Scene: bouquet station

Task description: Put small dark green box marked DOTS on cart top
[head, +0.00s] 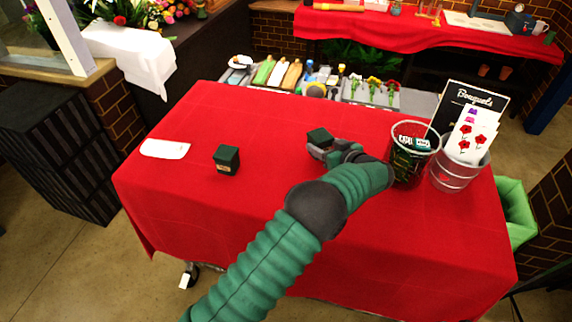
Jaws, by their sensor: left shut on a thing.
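My left gripper (328,152) is over the middle of the red-covered top (262,125), shut on a small dark green box (319,137). The grey jaws hide its lower part, and I cannot tell whether it touches the cloth. Its marking cannot be read. A second small dark green box (227,159) stands upright on the red cloth to the left, with a small label too small to read. A wheel-like part shows below the cloth's front edge, so this may be the cart. My right gripper is not in view.
A clear cup (413,145) with dark contents and a clear bucket (460,170) of flower cards stand at the right, by a black "Bouquets" sign (470,105). A white card (165,149) lies at the left. Trays with flowers (370,91) are behind. The cloth's front left is clear.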

